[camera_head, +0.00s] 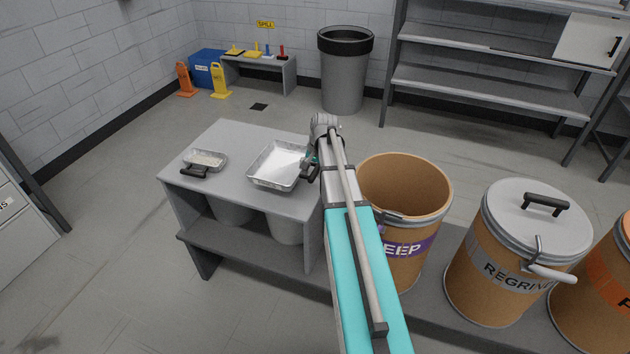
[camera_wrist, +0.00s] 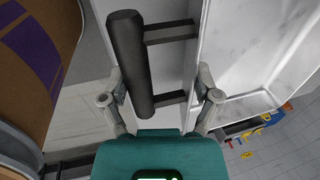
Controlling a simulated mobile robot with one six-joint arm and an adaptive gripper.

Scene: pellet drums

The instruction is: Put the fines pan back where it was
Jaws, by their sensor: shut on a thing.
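The fines pan (camera_head: 272,184) is a shallow metal pan, pale inside, at the right end of a small grey table (camera_head: 235,135). I cannot tell whether it rests on the table or hangs just above it. My gripper (camera_head: 312,160) is at the pan's right side, shut on its dark handle (camera_head: 310,174). In the wrist view my gripper (camera_wrist: 160,85) has its fingers on both sides of the black handle bar (camera_wrist: 132,65), with the pan (camera_wrist: 205,50) to the right. My arm hides part of the table's right end.
A smaller pan (camera_head: 205,153) with pale contents and a dark handle stands on the table's left. An open drum (camera_head: 400,220) with a purple band is right of my arm, beside a lidded REGRIND drum (camera_head: 510,250). Buckets (camera_head: 285,228) stand under the tabletop.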

